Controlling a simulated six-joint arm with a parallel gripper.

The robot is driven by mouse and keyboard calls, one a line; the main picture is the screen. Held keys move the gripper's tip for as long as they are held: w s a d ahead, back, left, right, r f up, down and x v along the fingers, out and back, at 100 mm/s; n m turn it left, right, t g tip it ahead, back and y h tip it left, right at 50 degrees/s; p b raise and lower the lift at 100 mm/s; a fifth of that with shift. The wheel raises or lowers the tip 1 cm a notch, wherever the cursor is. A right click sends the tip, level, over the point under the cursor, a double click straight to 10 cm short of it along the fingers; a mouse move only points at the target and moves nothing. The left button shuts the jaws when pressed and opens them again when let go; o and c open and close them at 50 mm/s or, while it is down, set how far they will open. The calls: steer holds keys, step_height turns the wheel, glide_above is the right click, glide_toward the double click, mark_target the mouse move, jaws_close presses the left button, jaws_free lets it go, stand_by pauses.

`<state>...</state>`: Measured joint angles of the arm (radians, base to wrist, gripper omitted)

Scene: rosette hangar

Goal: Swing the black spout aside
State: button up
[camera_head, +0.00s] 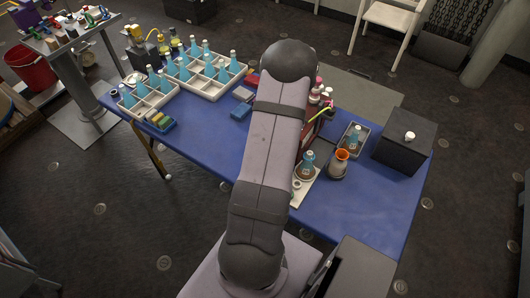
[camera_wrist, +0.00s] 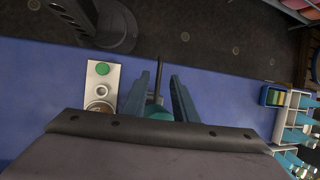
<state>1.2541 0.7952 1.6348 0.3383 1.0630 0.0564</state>
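In the wrist view, a thin black rod (camera_wrist: 159,72), which looks like the black spout, stands out between the fingers of my gripper (camera_wrist: 159,78). The fingers are apart, with blue table showing on both sides of the rod, so I see no grip on it. A teal round thing (camera_wrist: 160,114) lies deeper between the fingers, partly hidden by the gripper body; I cannot tell if it belongs to the spout. In the head view, my arm hides the gripper and the spout.
Left of the gripper is a pale plate (camera_wrist: 98,76) with a green button (camera_wrist: 103,69). The blue table (camera_head: 372,205) also holds an orange-rimmed jar (camera_head: 338,164), a blue bottle (camera_head: 307,165), a black box (camera_head: 404,147) and white crates (camera_head: 148,108) of bottles.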

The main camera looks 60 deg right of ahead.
steer(key=b+v, duration=0.1)
steer(key=v, duration=0.5)
steer(key=shift+b, duration=0.4)
steer(key=shift+r, duration=0.1)
steer(key=w+a+r+n+g+h, duration=0.1)
steer(key=w+a+n, duration=0.35)
steer(key=a, duration=0.55)
steer(key=w+a+r+n+g+h, duration=0.15)
steer(key=w+a+n, duration=0.3)
steer(key=a, duration=0.45)
steer(key=s+a+n+h, duration=0.15)
steer(key=a+n, duration=0.25)
steer(key=a, duration=0.5)
steer(key=s+a+n+h, duration=0.1)
steer(key=s+a+n, duration=0.3)
steer(key=a, duration=0.5)
step_height(320, 180, down, 36)
steer(key=b, duration=3.5)
steer(key=shift+w+d+n, duration=0.25)
steer(key=shift+w+n, duration=0.05)
steer(key=shift+w, duration=0.05)
steer(key=shift+r, duration=0.2)
